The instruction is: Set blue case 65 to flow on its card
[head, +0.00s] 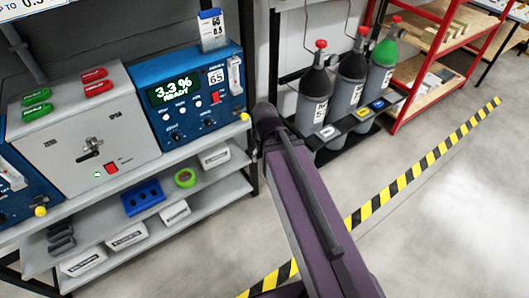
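The blue case (152,127) marked 65 stands on the bench at the upper middle of the head view. Its dark display (175,90) reads 3.3 % READY in white. A small red switch (215,97) and several dark knobs are on its front. A clear upright flow tube (236,75) is at its right edge, but its reading is too small to tell. A white card (212,32) with a blue top stands upright on the case; its lower line looks like 0.5. My gripper is not in view; only my purple arm shows, to the right of the case.
A grey case (60,135) with red and green tags stands left of the blue case. Shelves below hold a blue block (143,197), green tape (185,177) and white boxes. Gas bottles (313,100) and a red rack (400,75) stand right. The floor at right is open.

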